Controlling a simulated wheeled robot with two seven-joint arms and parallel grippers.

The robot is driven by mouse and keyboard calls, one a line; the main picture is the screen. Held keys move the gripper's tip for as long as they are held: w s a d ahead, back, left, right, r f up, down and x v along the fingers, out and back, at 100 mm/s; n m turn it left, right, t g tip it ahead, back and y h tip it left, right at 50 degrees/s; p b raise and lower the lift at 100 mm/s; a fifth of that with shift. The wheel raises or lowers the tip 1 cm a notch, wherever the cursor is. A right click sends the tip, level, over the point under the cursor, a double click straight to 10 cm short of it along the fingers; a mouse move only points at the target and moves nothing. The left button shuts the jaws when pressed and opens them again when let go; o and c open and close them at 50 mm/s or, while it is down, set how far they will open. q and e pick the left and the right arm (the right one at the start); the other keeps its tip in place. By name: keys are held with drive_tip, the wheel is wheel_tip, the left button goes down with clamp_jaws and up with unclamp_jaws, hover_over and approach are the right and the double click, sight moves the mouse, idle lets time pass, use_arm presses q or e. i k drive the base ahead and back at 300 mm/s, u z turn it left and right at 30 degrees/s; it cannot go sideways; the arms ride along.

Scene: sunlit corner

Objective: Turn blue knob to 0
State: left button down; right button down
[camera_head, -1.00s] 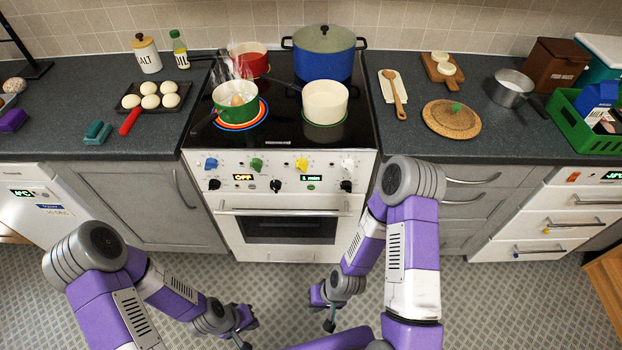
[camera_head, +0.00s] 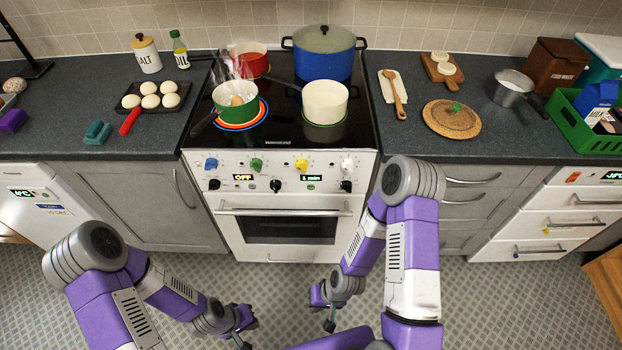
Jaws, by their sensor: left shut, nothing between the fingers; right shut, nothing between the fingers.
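The blue knob (camera_head: 211,164) is at the far left of the upper knob row on the white stove's front panel (camera_head: 330,172). Its dial marking is too small to read. My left gripper (camera_head: 243,330) is low over the floor in front of the stove, shut and empty, well below the knob. My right gripper (camera_head: 327,314) is also low over the floor, to the right of the left one, shut and empty. Neither gripper touches the stove. A green knob (camera_head: 257,164), a yellow knob (camera_head: 301,165) and a white knob (camera_head: 347,165) follow to the right in the row.
Black knobs and lit displays line the panel below. The oven handle (camera_head: 283,212) sticks out beneath them. A steaming green pot (camera_head: 236,105), red pot (camera_head: 250,62), white pot (camera_head: 325,102) and blue pot (camera_head: 324,65) stand on the hob. The floor before the oven is clear.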

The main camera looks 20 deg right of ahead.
sight(211, 163)
drive_tip(key=z, duration=1.1)
drive_tip(key=k, duration=1.15)
drive_tip(key=u, duration=0.55)
drive_tip(key=k, duration=0.6)
drive_tip(key=u, duration=0.6)
drive_tip(key=i, duration=0.55)
drive_tip(key=u, duration=0.7)
drive_tip(key=i, duration=0.85)
drive_tip(key=z, duration=0.2)
